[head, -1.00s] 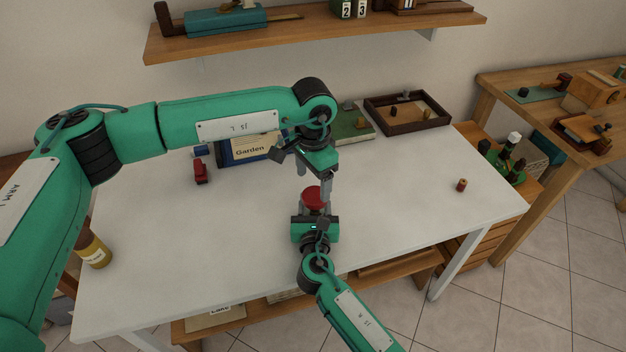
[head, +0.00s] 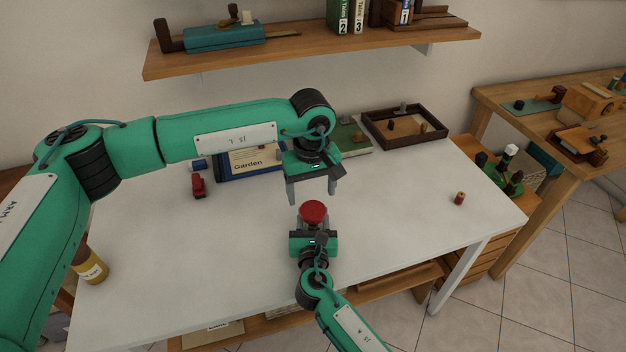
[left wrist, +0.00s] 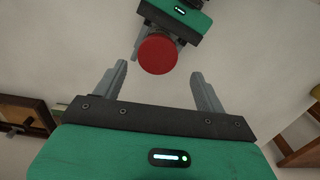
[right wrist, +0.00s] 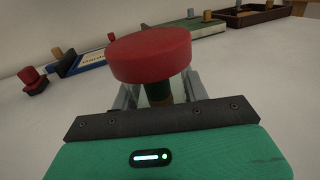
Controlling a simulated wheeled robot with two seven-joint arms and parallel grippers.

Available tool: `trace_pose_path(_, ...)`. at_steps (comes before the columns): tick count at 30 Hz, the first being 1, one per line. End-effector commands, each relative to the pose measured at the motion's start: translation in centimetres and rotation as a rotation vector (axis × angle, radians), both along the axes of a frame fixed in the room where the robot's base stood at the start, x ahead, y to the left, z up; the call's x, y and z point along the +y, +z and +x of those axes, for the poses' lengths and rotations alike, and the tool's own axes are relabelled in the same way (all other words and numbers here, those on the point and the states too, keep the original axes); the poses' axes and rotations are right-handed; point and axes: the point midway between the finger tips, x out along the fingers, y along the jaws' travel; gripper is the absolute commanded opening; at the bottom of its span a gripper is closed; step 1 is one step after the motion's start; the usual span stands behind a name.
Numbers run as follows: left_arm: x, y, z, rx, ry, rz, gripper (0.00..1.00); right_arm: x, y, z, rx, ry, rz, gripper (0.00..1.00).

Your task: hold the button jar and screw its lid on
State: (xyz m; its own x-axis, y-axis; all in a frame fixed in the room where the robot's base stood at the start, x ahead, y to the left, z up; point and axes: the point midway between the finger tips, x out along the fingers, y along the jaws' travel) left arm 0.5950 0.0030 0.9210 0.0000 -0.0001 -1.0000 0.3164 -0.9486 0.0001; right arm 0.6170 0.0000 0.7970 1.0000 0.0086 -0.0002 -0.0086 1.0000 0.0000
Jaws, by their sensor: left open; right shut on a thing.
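The red lid (head: 313,211) sits on top of the button jar, and it also shows in the left wrist view (left wrist: 158,54) and the right wrist view (right wrist: 150,53). The jar (right wrist: 158,92) shows only as a narrow part beneath the lid; the rest is hidden. My right gripper (head: 313,229) is shut on the jar and holds it upright over the front part of the table. My left gripper (head: 314,198) is open and empty, just behind and above the lid, apart from it. Whether the lid is threaded tight cannot be told.
The white table (head: 400,205) has free room to both sides. A bottle (head: 90,266) stands at the left edge, a small reddish item (head: 459,198) at right.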

Motion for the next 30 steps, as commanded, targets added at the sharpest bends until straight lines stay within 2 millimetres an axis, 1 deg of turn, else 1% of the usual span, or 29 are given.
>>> trace_pose_path(3, 0.0, 0.1, 0.0, 0.000, 0.193, 0.000, 0.73, 0.0, 0.0, 0.0, 0.000, 0.000, 0.000, 0.00)
trace_pose_path(30, -0.2, 1.2, 0.1, 0.000, 1.684, 0.000, 0.73, 0.0, 0.0, 0.0, 0.000, 0.000, 0.000, 0.00)
